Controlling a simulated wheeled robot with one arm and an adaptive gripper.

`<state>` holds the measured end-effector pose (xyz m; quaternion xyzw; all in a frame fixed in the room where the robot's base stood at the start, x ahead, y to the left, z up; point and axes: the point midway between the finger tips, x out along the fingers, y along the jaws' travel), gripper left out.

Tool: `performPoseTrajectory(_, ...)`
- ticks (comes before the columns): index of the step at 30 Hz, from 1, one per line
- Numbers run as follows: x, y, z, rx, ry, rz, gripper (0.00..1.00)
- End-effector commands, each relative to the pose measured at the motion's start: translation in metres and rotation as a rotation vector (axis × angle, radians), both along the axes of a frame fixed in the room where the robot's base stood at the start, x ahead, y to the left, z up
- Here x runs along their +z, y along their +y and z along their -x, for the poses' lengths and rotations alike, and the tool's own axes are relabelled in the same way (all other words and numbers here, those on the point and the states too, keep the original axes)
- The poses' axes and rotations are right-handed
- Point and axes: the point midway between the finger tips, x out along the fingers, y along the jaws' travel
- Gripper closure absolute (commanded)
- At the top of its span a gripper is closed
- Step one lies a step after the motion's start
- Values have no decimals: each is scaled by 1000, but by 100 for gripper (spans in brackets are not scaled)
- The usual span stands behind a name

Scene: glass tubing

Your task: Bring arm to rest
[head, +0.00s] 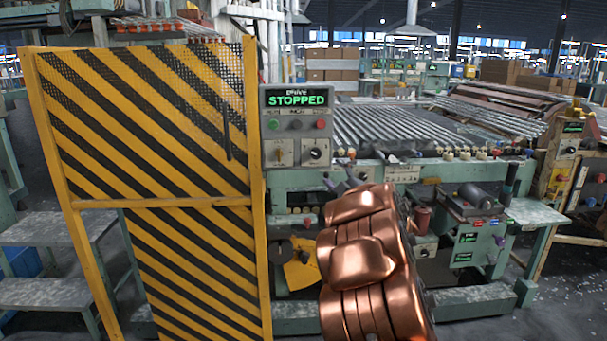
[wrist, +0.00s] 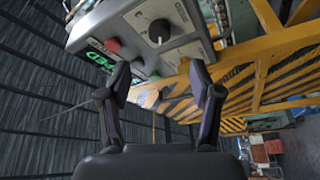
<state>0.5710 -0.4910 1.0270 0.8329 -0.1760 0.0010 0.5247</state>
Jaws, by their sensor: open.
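My gripper (head: 343,182) is at the end of my copper-coloured arm, in the middle of the head view, just below and right of the grey control box. In the wrist view my gripper (wrist: 164,75) is open, with two dark fingers apart and nothing between them. The control box (head: 297,97) has a display reading "STOPPED" in green, a green button, a red button and two rotary switches. In the wrist view the control box (wrist: 180,50) appears tilted, beyond the fingertips. I cannot tell whether a fingertip touches it.
A yellow-and-black striped mesh gate (head: 160,150) stands on the left, beside the control box. A green machine with a bed of glass tubes (head: 400,130) lies behind my arm. A side bench with a grey motor (head: 478,196) stands at right. Grey steps (head: 45,293) are at far left.

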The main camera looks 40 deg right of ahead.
Motion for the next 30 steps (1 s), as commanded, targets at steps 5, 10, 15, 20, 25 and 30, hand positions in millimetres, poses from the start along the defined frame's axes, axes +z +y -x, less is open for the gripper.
performPoseTrajectory(5, 0, 0, 0, 0, 0, 0, 36)
performPoseTrajectory(10, 0, 0, 0, 0, 0, 0, 36)
performPoseTrajectory(15, 0, 0, 0, 0, 0, 0, 36)
performPoseTrajectory(20, 2, 7, -6, -67, 44, -58, 36)
performPoseTrajectory(25, -2, 16, -6, -152, 100, -145, 36)
performPoseTrajectory(30, -11, 36, -1, -257, 175, -270, 36)
